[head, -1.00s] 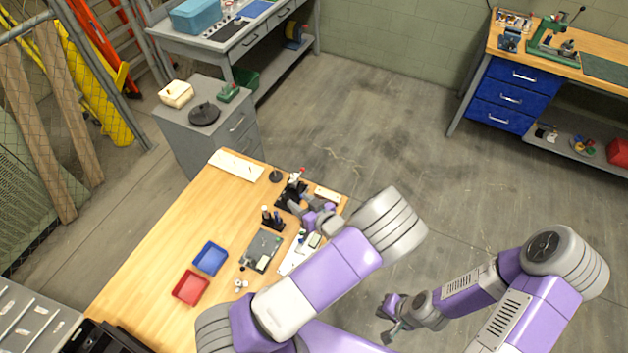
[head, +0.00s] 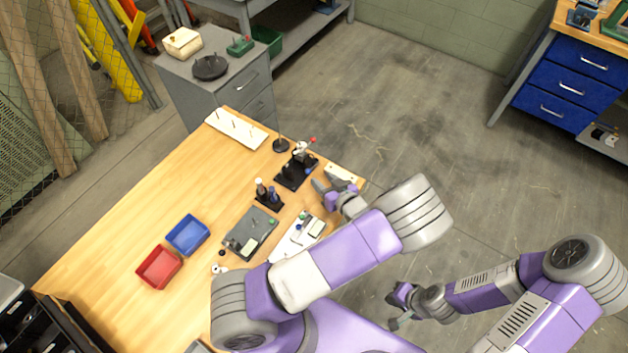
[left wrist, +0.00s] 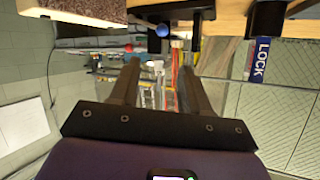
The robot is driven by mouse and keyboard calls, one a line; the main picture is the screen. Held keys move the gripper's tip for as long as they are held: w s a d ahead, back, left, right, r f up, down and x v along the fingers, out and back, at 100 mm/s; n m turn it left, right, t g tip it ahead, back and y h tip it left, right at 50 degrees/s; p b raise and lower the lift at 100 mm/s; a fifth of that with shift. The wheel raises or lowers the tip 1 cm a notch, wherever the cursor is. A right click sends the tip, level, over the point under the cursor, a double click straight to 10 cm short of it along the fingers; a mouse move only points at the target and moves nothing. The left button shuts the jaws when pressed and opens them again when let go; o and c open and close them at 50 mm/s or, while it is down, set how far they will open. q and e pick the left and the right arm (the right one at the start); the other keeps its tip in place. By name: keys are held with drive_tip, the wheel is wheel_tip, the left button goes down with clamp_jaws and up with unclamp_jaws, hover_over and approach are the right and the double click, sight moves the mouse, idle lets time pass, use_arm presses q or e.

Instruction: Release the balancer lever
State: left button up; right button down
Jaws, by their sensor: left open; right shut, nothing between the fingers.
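A small black device (head: 293,177), which looks like the balancer, stands on the table near its right edge. A red knob (head: 313,139) shows at its upper right. In the left wrist view a red knob (left wrist: 129,47) and a blue knob (left wrist: 162,31) show ahead of the fingers; I cannot tell which is the lever's. My left gripper (head: 320,186) is just right of the device, open and empty. Its spread fingers (left wrist: 160,78) show in the left wrist view with nothing between them. My right gripper (head: 398,308) is shut and empty, over the floor beyond the table.
Blue (head: 188,234) and red (head: 159,267) trays are farther left. A round black stand (head: 281,145) is behind the device. The table's left half is mostly clear.

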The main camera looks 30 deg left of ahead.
sight(313, 168)
use_arm(q)
drive_tip(key=shift+w+a+f+b, duration=0.15)
drive_tip(key=shift+f+b, duration=0.15)
drive_tip(key=shift+f, duration=0.45)
drive_tip(key=b+x, duration=0.1)
drive_tip(key=x, duration=0.6)
drive_tip(key=shift+a, duration=0.15)
use_arm(e)
wheel_tip(313, 168, down, 3)
drive_tip(key=shift+w+r, duration=0.1)
drive_tip(key=shift+r, duration=0.05)
use_arm(q)
clamp_jaws()
